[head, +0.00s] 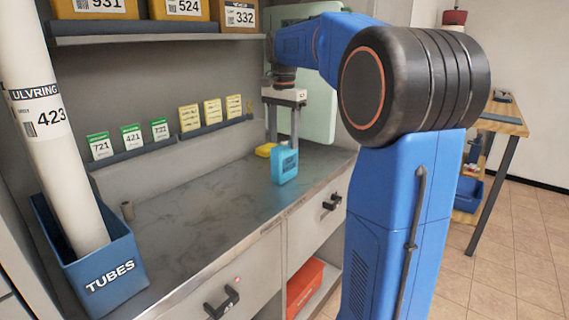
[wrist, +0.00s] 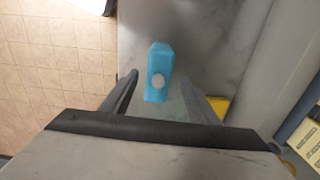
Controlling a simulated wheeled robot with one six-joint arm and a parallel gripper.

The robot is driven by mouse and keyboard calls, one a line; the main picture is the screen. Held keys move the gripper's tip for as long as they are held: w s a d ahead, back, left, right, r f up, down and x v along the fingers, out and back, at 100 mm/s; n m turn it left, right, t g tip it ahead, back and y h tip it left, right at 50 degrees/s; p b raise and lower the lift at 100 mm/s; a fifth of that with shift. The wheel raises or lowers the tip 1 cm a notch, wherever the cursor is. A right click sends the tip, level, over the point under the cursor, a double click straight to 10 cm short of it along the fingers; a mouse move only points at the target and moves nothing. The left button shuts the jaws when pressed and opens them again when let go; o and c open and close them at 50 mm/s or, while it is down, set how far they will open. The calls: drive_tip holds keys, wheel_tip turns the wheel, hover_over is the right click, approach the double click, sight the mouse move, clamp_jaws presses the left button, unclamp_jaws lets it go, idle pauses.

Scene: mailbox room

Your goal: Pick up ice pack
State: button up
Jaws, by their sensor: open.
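The ice pack (head: 285,165) is a light-blue, bottle-shaped block standing upright on the grey counter, near its front edge. In the wrist view the ice pack (wrist: 159,72) shows from above with a pale round cap, just beyond the fingers and roughly between their lines. My gripper (head: 283,140) points down behind and above the ice pack in the head view. In the wrist view my gripper (wrist: 160,92) has its two fingers spread apart with nothing held. Whether a finger touches the ice pack cannot be told.
A yellow object (head: 265,150) lies on the counter (head: 195,200) just left of the ice pack; it also shows in the wrist view (wrist: 219,106) beside the right finger. A blue tubes bin (head: 95,265) stands at the left. Yellow and green cards line a wall ledge. The middle counter is clear.

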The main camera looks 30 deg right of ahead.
sight(285, 145)
drive_tip(key=shift+d+f, duration=0.1)
drive_tip(key=shift+f, duration=2.45)
clamp_jaws()
drive_tip(key=shift+r, duration=0.1)
